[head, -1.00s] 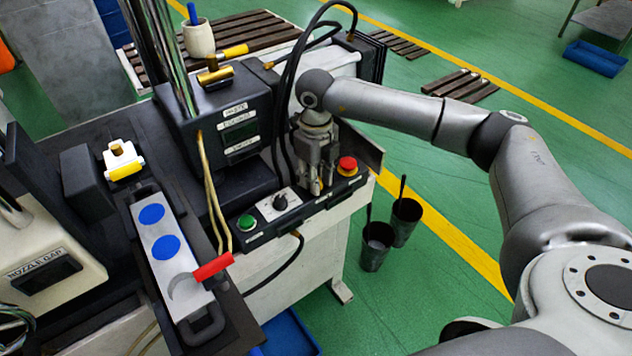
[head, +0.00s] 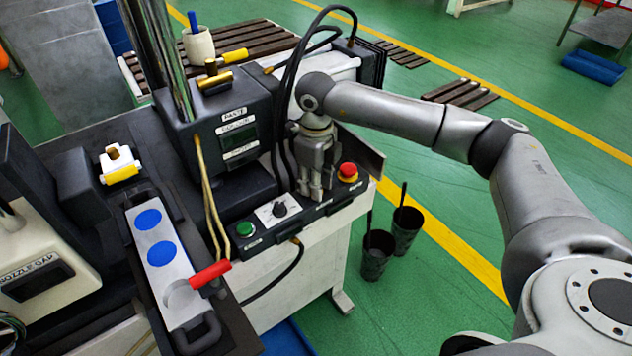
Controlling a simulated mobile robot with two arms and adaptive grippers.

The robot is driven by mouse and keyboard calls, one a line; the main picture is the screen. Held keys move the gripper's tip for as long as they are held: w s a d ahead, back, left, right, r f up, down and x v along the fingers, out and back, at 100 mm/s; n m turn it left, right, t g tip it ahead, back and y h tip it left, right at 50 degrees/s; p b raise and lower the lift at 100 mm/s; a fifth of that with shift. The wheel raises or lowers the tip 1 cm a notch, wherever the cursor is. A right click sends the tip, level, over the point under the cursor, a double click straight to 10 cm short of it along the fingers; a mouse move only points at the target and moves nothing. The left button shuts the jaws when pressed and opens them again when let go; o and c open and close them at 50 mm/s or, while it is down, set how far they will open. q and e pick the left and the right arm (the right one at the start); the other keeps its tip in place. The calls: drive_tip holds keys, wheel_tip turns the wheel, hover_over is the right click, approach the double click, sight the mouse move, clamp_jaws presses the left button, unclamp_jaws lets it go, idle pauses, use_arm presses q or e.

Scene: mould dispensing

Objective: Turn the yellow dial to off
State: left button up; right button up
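The control box (head: 262,238) runs along the machine's front edge. It carries a green button (head: 245,229), a black selector knob (head: 280,209) on a white plate, and a red stop button with a yellow collar (head: 348,173). My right gripper (head: 314,194) points down onto the box between the black knob and the red button. Its fingers are close together, and what is between them is hidden. I see no clear yellow dial; the gripper covers that part of the box. My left gripper is not in view.
Black cables (head: 285,110) hang just left of my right gripper. A brass valve with a yellow handle (head: 234,56) sits on the dark machine housing. Two dark cups (head: 376,262) stand on the floor to the right.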

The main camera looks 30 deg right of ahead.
drive_tip(key=o, duration=0.4)
wheel_tip(320, 180, up, 12)
idle(0.5)
idle(0.4)
